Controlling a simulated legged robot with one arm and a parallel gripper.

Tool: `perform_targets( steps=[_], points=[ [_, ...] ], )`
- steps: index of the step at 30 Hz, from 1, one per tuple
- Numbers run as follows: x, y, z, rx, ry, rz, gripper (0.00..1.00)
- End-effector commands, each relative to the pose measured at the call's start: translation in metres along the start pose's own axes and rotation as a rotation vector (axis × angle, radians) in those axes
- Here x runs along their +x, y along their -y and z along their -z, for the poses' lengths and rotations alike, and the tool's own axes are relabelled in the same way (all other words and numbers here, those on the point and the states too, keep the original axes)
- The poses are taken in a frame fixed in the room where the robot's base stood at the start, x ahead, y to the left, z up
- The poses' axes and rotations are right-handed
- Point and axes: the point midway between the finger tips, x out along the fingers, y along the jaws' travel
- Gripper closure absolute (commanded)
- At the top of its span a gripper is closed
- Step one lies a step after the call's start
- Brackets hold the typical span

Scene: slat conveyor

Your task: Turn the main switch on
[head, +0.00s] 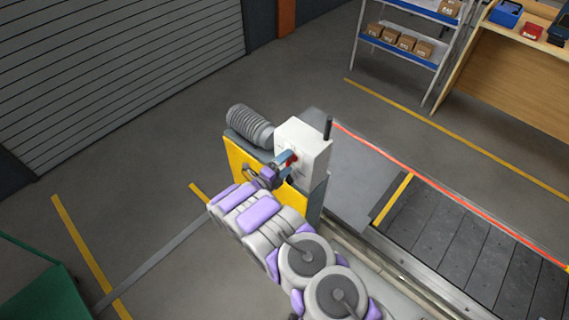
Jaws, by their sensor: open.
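The main switch (293,161) shows as a small red part on the front face of a white control box (313,145). The box stands at the end of the slat conveyor, beside a grey ribbed motor. My gripper (282,168) is open right in front of the box, with its blue-grey fingers at the red part. The fingers partly cover the switch. I cannot tell whether they touch it or which way its handle points.
A yellow panel (243,165) lies below the motor (249,125). The slat conveyor (470,245) runs to the lower right, with a red line along its far side. A shelf (400,47) with boxes and a wooden bench (515,75) stand behind.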

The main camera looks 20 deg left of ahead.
Motion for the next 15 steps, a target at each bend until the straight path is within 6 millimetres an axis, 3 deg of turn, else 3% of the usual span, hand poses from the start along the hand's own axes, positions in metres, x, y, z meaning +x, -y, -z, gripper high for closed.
perform_targets(
  steps=[8,15],
  points=[
    [-0.003,0.002,-0.001,0.002,0.002,0.002,0.08],
    [-0.040,0.002,-0.003,0.002,0.007,0.001,0.08]
  ],
)
